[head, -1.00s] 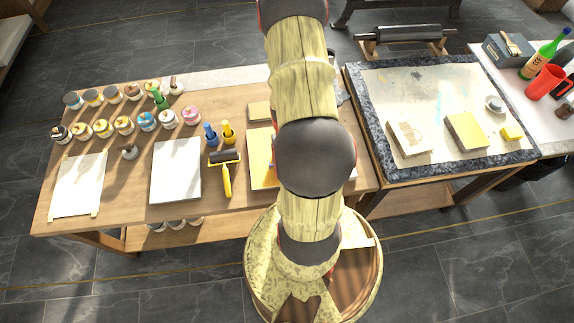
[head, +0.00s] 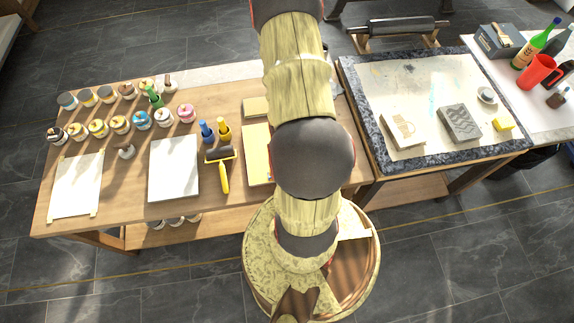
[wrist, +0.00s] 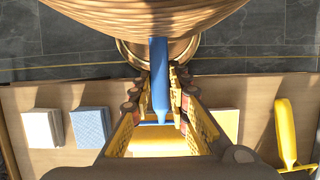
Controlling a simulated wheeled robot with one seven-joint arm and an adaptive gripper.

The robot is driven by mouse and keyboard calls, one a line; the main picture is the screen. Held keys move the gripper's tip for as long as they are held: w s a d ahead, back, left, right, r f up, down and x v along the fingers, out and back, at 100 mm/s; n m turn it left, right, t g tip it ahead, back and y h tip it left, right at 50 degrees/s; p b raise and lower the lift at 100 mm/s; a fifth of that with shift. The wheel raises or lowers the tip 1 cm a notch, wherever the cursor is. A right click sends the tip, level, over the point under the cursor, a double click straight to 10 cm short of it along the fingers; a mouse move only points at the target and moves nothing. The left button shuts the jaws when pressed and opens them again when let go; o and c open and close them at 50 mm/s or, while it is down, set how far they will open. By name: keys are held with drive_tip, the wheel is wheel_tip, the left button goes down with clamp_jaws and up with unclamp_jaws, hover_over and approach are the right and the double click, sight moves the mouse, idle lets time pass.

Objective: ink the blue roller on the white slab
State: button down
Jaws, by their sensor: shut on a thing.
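The blue roller's handle (wrist: 160,75) shows in the wrist view, pointing toward the top of the picture. My gripper (wrist: 158,112) is shut on it, above the wooden table. The roller's drum is not clearly visible there. In the head view my arm hides the gripper and the blue roller. The white slab (head: 174,167) lies flat on the table, left of a yellow-handled roller (head: 222,172). The slab is outside the wrist view.
A taped white sheet (head: 77,185) lies left of the slab, with several ink jars (head: 98,128) behind. Blue (head: 206,132) and yellow (head: 223,130) tubes stand behind the yellow roller. A stone-edged table (head: 400,172) stands right.

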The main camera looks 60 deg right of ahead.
drive_tip(key=shift+s+a, duration=0.4)
drive_tip(key=shift+a, duration=0.1)
drive_tip(key=shift+w+d+f+b, duration=0.1)
drive_tip(key=shift+w+d+b, duration=0.45)
drive_tip(key=shift+w+d, duration=2.15)
drive_tip(key=shift+w+d+f+b, duration=0.1)
drive_tip(key=shift+w+d+b, duration=0.45)
drive_tip(key=shift+w+d, duration=2.2)
drive_tip(key=shift+w+d+b, duration=0.55)
drive_tip(key=shift+w+d, duration=1.25)
drive_tip(key=shift+d, duration=1.8)
drive_tip(key=shift+r, duration=0.15)
wheel_tip(320, 180, up, 3)
drive_tip(key=shift+f+p, duration=0.1)
drive_tip(key=shift+p, duration=0.95)
drive_tip(key=shift+s, duration=0.1)
